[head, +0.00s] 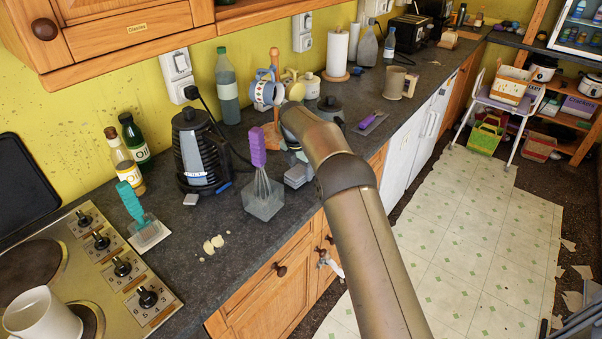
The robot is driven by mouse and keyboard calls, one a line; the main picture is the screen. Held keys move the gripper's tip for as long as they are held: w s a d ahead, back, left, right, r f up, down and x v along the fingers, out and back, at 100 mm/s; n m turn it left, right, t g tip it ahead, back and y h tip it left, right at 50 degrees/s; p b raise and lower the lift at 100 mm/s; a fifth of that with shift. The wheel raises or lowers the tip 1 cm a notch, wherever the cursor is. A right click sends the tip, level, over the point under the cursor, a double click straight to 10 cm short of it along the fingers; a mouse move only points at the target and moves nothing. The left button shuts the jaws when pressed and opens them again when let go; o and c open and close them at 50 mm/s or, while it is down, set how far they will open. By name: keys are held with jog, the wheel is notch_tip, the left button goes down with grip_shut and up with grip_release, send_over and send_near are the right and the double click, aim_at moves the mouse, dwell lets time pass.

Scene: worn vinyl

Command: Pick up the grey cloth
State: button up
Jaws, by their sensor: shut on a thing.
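My arm reaches in from the lower right, and its wrist bends down over the counter's front edge. My gripper (297,158) is mostly hidden behind the wrist and the forearm. It is shut on a small folded grey thing, which I take to be the grey cloth (297,177). The cloth is at the counter's front edge, right of the whisk's clear container, partly covered by my arm. I cannot tell whether it touches the counter.
A purple-handled whisk (260,172) in a clear container and a black kettle (200,150) stand to the left. A wooden mug tree (275,75) stands behind. A purple-handled tool (371,122) lies to the right. The worn floor (470,240) is mostly clear.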

notch_tip(320, 180, up, 2)
jog(key=shift+r, duration=0.1)
jog(key=s+d+r+b, duration=0.4)
jog(key=s+r, duration=0.5)
jog(key=s, duration=0.4)
jog(key=shift+s+r+b, duration=0.25)
jog(key=shift+r+b, duration=0.1)
jog(key=shift+b, duration=0.5)
jog(key=shift+o, duration=0.6)
jog(key=d+f+m, duration=0.1)
jog(key=f+m, duration=0.1)
jog(key=d+f+m, duration=0.2)
jog(key=s+d+f+m+g, duration=0.1)
jog(key=f+m, duration=0.1)
jog(key=f, duration=0.1)
jog(key=shift+d+f+h, duration=0.1)
jog(key=shift+d+h, duration=0.15)
jog(key=shift+h, duration=0.05)
jog(key=shift+c, duration=0.2)
jog(key=s+d+f+m+g+y, duration=0.1)
jog(key=s+d+f+m, duration=0.4)
jog(key=f+m, duration=0.4)
jog(key=s+d+f+m+g, duration=0.1)
jog(key=s+d+f+m, duration=0.5)
jog(key=f+m, duration=0.3)
jog(key=d+m, duration=0.1)
jog(key=m, duration=0.3)
jog(key=shift+d+y, duration=0.35)
jog(key=shift+y, duration=0.05)
